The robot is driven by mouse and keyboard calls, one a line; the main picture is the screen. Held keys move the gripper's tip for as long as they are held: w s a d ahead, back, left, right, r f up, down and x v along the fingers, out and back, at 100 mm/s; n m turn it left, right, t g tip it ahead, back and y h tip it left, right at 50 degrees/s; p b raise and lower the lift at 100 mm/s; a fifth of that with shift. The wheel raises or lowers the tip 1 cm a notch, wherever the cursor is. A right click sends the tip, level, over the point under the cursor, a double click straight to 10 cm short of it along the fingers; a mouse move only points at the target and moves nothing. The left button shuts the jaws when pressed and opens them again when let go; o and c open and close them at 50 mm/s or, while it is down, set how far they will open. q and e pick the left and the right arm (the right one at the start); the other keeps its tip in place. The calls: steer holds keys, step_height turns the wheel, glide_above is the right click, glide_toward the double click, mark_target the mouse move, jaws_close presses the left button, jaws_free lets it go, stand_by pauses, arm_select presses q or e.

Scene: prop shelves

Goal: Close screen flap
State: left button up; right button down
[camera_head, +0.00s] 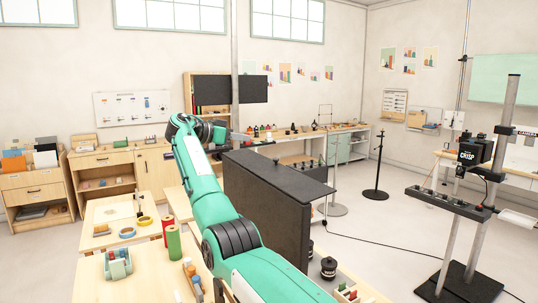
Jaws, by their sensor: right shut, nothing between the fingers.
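A dark screen panel (262,205) stands upright in the middle of the head view, beyond my right arm. I cannot tell where a hinge lies, or which part is the flap. My teal right arm reaches up from the bottom and bends at the far left of the screen. My right gripper (241,135) is shut and empty, pointing right, above the screen's far end in the picture. I cannot tell whether it touches the screen. The arm hides part of the screen's lower left. My left gripper is out of view.
A black stand (377,170) and a camera rig (470,155) stand at right. A cable crosses the open floor (385,215).

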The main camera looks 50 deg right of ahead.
steer(key=p, duration=0.5)
glide_above(269, 166)
steer(key=shift+a+f+m+g, duration=0.3)
steer(key=shift+a+f, duration=0.15)
steer(key=shift+f, duration=0.25)
steer(key=f, duration=0.1)
steer(key=f+p, duration=0.1)
steer(key=f, duration=0.1)
steer(key=shift+s+d, duration=0.2)
steer(key=shift+d, duration=0.2)
steer(key=shift+a+f+p, duration=0.1)
steer(key=shift+f+p, duration=0.35)
steer(key=shift+f, duration=0.45)
